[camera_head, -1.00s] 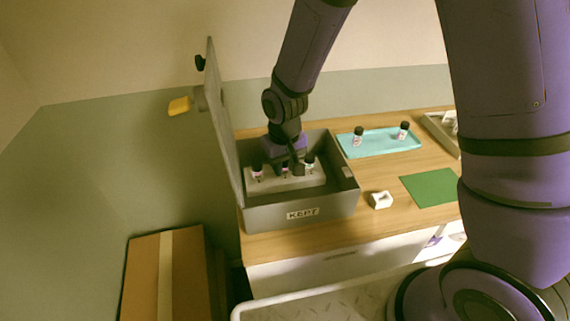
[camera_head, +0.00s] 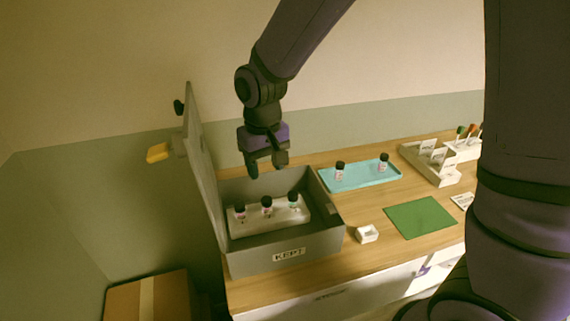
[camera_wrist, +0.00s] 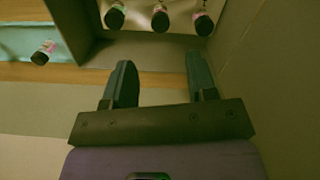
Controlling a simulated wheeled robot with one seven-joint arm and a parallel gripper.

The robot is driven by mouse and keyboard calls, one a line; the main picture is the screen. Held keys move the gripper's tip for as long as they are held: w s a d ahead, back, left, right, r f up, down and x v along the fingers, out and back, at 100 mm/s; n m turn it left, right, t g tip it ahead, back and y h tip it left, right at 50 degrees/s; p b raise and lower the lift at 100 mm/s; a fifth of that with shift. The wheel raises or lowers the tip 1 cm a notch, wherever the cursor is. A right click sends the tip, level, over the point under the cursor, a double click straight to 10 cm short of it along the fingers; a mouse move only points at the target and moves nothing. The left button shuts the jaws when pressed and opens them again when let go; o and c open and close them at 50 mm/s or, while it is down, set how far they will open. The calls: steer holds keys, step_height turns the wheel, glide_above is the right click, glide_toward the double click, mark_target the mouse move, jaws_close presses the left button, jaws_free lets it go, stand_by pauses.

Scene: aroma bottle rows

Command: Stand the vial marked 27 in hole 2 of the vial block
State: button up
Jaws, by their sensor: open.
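My gripper (camera_head: 265,171) is open and empty, raised above the open grey box marked KEPT (camera_head: 333,236). Its two fingers also show in the wrist view (camera_wrist: 162,82), with nothing between them. Inside the box is a pale vial block (camera_head: 262,228) with three dark-capped vials standing in a row: a left vial (camera_head: 240,213), a middle vial (camera_head: 267,206) and a right vial (camera_head: 293,200). In the wrist view the three vials line the top edge. The numbers on the vials and the hole marks are too small to read.
The box's grey lid (camera_head: 203,165) stands open at the left. A teal tray (camera_head: 350,182) to the right holds two dark-capped vials. A small white holder (camera_head: 367,234), a green mat (camera_head: 420,217) and a pale rack (camera_head: 432,168) lie on the wooden table.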

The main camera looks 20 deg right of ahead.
steer(key=s+d+r+m+t, duration=0.1)
steer(key=s+d+r+t, duration=0.1)
steer(key=s+d+r, duration=0.5)
steer(key=s+d+r+m+t, duration=0.1)
steer(key=s+d+r+t, duration=0.1)
steer(key=s+d+r, duration=0.55)
steer(key=s+d+r+m+t, duration=0.1)
steer(key=s+d+r, duration=0.3)
steer(key=s+d, duration=0.1)
steer(key=shift+r, duration=0.15)
stand_by(0.9)
